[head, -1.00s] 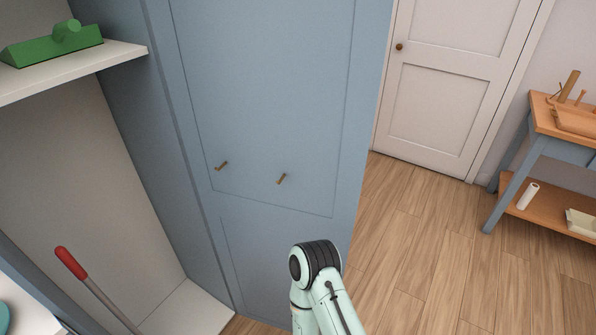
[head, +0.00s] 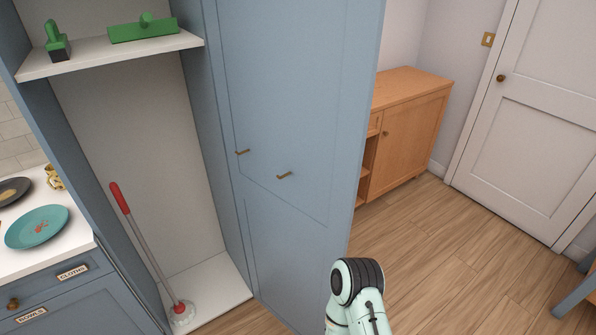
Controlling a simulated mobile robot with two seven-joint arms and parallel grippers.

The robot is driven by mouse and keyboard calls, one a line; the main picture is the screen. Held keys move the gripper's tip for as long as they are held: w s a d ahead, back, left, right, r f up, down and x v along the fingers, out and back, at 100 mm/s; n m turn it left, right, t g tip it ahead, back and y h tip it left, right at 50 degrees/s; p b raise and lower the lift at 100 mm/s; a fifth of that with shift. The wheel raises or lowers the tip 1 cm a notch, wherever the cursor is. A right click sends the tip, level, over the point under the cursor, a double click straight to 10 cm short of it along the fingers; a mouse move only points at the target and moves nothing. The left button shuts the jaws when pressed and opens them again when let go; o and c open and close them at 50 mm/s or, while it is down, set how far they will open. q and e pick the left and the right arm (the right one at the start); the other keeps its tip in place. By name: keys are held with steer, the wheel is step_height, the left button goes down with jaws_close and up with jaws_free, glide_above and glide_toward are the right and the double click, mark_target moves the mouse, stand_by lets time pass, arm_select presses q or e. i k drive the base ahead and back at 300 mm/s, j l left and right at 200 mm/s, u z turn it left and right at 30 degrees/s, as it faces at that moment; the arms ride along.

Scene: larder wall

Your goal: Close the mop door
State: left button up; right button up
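The mop door (head: 300,110) is a tall blue panel standing open at the right side of the tall cupboard. Two small brass fittings, handles or hooks, show on its face, one at the left (head: 242,152) and one further right (head: 284,175). A red-handled mop (head: 140,235) leans inside the open cupboard (head: 215,275), its head on the white floor panel. Part of my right arm shows at the bottom right, in front of the door's lower part. Neither gripper is in view.
Green items (head: 143,30) lie on the cupboard's white shelf (head: 110,55). A counter with a teal plate (head: 37,227) and blue drawers (head: 55,290) stands at left. A wooden cabinet (head: 405,130) stands behind the door.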

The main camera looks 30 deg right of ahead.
mark_target(294, 80)
steer(key=k+l+u, duration=0.15)
steer(key=l, duration=0.2)
steer(key=k+l+u, duration=0.15)
steer(key=l, duration=0.15)
steer(key=k+l+u, duration=0.2)
steer(key=l, duration=0.35)
steer(key=k+l+u, duration=0.15)
steer(key=l, duration=0.25)
steer(key=l+u, duration=0.1)
steer(key=l, duration=0.3)
steer(key=l+u, duration=0.35)
steer(key=l, duration=1.35)
